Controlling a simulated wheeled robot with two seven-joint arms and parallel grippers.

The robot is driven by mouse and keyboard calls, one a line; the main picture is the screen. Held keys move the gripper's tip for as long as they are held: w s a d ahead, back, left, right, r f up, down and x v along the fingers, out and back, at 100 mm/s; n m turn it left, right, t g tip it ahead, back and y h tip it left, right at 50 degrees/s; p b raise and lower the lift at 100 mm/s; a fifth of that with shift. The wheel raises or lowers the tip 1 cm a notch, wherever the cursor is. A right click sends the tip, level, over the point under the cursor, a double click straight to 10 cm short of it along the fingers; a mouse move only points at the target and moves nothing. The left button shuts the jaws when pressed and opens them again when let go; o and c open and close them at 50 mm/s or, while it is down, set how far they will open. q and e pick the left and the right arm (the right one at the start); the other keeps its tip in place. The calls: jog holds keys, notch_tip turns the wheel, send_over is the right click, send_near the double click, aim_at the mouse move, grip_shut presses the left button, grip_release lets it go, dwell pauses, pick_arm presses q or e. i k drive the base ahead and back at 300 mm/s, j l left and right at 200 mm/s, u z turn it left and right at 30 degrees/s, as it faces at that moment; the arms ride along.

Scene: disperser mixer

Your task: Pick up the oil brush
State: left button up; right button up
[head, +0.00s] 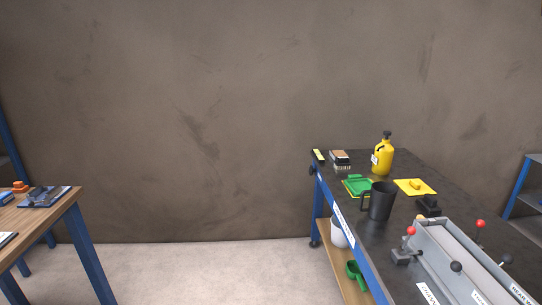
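A small block-shaped thing (340,158) with a brown top and pale, bristle-like lower edge lies at the far left end of the dark workbench (375,248) in the head view. It looks like a brush, but it is too small to be sure that it is the oil brush. Neither of my grippers is in view.
A yellow bottle (382,158), green tray (358,187), yellow plate (415,187) and black mug (381,203) stand near the brush-like thing. A grey box with levers (455,258) fills the near right. A wooden table (50,215) is at left, with open floor (200,272) between.

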aim_at(341, 163)
jog(key=i, duration=1.1)
jog(key=i+z, duration=0.15)
jog(key=i, duration=0.9)
jog(key=i+z, duration=0.25)
jog(key=i, duration=0.15)
jog(key=i+j+z, duration=0.2)
jog(key=i, duration=0.2)
jog(key=i+j+z, duration=0.1)
jog(key=i+z, duration=0.15)
jog(key=i, duration=0.2)
